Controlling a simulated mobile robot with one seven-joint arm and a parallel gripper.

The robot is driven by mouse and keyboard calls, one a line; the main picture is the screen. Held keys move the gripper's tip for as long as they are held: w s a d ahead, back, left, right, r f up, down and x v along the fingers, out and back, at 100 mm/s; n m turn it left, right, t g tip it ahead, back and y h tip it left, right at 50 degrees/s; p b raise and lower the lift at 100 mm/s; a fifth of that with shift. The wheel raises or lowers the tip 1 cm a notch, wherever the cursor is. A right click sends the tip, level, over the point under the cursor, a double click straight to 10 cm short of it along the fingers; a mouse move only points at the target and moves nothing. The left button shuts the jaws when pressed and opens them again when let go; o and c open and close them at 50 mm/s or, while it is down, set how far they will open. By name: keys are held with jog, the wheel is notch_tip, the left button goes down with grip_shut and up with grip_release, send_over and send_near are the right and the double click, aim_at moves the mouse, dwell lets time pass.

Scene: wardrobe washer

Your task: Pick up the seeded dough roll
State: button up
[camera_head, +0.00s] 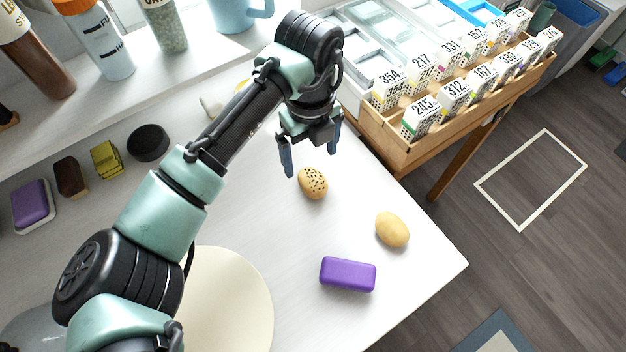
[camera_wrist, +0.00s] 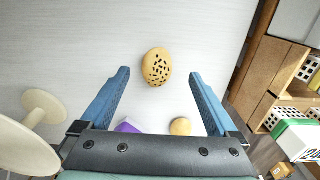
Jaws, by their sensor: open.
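The seeded dough roll (camera_head: 313,183) is a tan oval with dark specks, lying on the white table. It also shows in the wrist view (camera_wrist: 157,67), ahead of the fingertips and between their lines. My gripper (camera_head: 310,160) is open and empty, with its two blue fingers above the table, just behind the roll in the head view. In the wrist view my gripper (camera_wrist: 158,75) has its fingers spread wide, with the roll apart from both.
A plain dough roll (camera_head: 392,229) and a purple block (camera_head: 348,274) lie nearby on the table (camera_head: 425,265). A cream round plate-like object (camera_head: 235,300) is at front left. A wooden rack (camera_head: 400,150) with numbered boxes borders the table at the back right.

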aim_at(310, 174)
jog(key=f, duration=0.6)
jog(key=shift+s+a+f+b, duration=0.1)
jog(key=shift+s+f+b, duration=0.1)
jog(key=shift+b, duration=0.15)
jog(key=c, duration=1.4)
